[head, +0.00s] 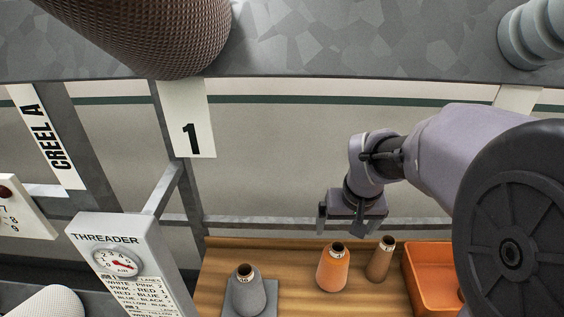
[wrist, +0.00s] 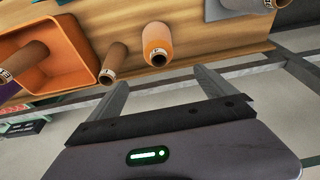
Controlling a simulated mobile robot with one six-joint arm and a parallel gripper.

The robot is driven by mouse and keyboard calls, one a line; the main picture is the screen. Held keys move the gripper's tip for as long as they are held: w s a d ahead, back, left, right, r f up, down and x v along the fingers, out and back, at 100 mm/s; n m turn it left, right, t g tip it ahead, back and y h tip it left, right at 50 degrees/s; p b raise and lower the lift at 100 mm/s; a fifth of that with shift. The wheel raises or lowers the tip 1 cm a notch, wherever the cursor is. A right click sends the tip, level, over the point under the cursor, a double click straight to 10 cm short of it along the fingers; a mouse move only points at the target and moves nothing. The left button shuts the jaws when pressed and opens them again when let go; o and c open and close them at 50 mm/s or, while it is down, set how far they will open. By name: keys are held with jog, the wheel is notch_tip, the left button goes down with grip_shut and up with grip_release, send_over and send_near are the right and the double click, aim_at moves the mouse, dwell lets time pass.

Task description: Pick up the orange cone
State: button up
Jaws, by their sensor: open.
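My gripper (head: 350,226) is open and empty, above and behind the orange cone in the head view. Its two fingers show apart in the wrist view (wrist: 160,78). Nothing is between them.
A grey cone (head: 244,290) on a grey pad stands to the left. A threader box (head: 118,262) stands at left.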

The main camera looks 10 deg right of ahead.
aim_at(336, 252)
jog(key=x, duration=0.5)
jog(key=b+x, duration=0.1)
jog(key=x, duration=0.9)
jog(key=shift+s+f+b, duration=0.2)
jog(key=shift+f+b, duration=0.15)
jog(key=shift+s+r, duration=0.1)
jog(key=shift+c, duration=1.3)
grip_shut()
